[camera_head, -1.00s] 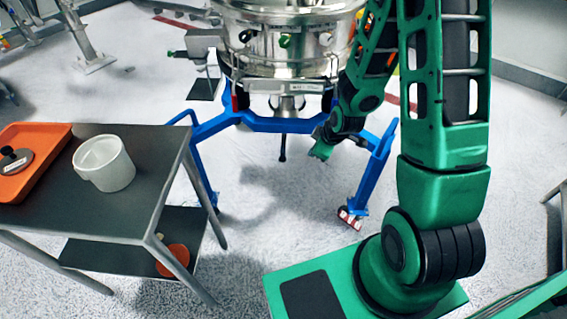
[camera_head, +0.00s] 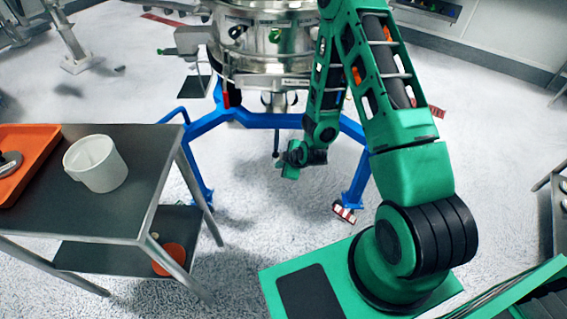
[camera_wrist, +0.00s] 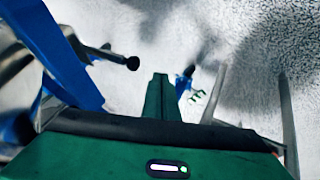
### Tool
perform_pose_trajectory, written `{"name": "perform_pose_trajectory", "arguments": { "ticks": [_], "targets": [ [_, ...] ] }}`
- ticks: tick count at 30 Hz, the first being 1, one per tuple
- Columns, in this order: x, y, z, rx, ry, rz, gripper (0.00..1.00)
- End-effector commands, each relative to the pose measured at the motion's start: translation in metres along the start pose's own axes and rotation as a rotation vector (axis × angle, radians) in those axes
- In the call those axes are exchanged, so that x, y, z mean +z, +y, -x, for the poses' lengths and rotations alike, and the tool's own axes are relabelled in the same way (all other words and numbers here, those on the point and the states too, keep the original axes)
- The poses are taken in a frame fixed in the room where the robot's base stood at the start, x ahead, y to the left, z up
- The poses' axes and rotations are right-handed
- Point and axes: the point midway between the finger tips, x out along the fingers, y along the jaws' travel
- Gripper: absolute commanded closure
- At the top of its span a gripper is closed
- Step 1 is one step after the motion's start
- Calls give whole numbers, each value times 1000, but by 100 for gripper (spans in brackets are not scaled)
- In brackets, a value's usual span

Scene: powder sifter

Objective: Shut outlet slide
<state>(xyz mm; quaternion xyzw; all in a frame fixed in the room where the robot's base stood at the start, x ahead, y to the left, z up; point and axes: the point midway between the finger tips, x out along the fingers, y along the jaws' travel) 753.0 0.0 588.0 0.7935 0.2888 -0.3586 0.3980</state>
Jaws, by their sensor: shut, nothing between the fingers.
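The steel sifter (camera_head: 265,45) stands on a blue frame, with its outlet (camera_head: 276,101) underneath. A dark rod with a black knob (camera_head: 276,155), which looks like the outlet slide's handle, shows below the outlet. In the wrist view a rod ending in a black knob (camera_wrist: 132,63) lies ahead and left of the fingers. My gripper (camera_head: 289,171) is shut and empty, below the sifter and close to the right of the knob in the picture. It also shows as a green finger shape in the wrist view (camera_wrist: 160,95). I see no contact with the knob. How far the slide is out cannot be told.
Blue frame legs (camera_head: 357,182) stand either side of the outlet; one is close at left in the wrist view (camera_wrist: 60,55). A steel table (camera_head: 135,205) with a white bucket (camera_head: 96,164) and orange tray (camera_head: 28,150) stands left. Floor below the sifter is clear.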

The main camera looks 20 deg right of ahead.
Motion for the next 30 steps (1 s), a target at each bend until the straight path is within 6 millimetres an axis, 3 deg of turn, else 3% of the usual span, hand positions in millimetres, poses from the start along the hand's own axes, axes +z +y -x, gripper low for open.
{"name": "perform_pose_trajectory", "arguments": {
  "ticks": [6, 15, 30],
  "targets": [
    [0, 2, -39, 1, 0, 0, 100],
    [0, 33, -52, 2, -1, 0, 100],
    [0, 40, -56, 1, -1, 0, 100]
  ]
}}
